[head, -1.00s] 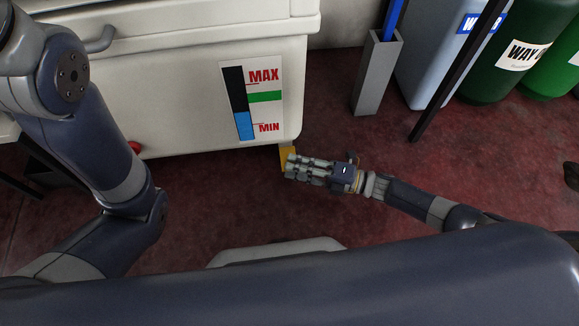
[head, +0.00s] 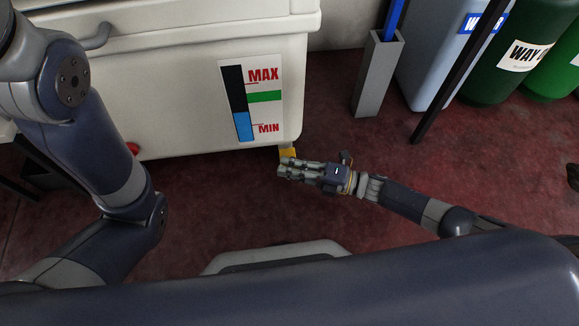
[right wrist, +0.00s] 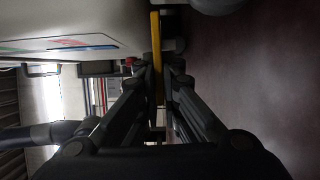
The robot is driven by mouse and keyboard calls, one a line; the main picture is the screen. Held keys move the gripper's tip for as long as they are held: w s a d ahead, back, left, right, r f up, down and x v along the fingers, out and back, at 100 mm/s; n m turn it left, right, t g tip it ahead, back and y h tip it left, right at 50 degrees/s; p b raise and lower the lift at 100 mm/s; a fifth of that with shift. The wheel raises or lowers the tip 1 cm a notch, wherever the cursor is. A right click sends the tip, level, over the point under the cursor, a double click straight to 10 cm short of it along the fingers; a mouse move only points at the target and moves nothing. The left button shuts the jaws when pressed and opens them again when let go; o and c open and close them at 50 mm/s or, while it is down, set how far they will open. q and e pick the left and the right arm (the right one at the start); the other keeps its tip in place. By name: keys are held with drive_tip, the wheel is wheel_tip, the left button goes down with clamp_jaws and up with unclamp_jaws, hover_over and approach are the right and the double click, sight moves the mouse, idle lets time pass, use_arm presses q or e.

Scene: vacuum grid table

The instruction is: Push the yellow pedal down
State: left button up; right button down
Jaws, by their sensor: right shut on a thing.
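The yellow pedal (head: 288,152) sticks out at the lower right corner of the white tank (head: 180,95). Only a small part of it shows in the head view, with my fingers covering the rest. My right gripper (head: 281,168) is at the pedal, low over the floor. In the right wrist view the pedal (right wrist: 156,45) is a narrow upright yellow strip between the two fingers of the gripper (right wrist: 158,75), which are closed on it. My left arm comes in from the left, and its gripper is out of view.
The tank front carries a MAX/MIN level label (head: 252,98). A grey post-shaped holder (head: 379,75) stands to its right. A pale blue container (head: 437,55) and green containers (head: 505,60) stand at the back right, behind a thin dark post. The red floor around my right arm is clear.

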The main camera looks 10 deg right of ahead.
drive_tip(key=shift+f+n+b, duration=0.6)
drive_tip(key=shift+f+b, duration=0.1)
drive_tip(key=shift+b, duration=0.35)
drive_tip(key=shift+w+n+y+b, duration=0.1)
drive_tip(key=shift+n+y+b, duration=0.35)
drive_tip(key=shift+b, duration=0.2)
drive_tip(key=c, duration=1.8)
unclamp_jaws()
drive_tip(key=v, duration=1.2)
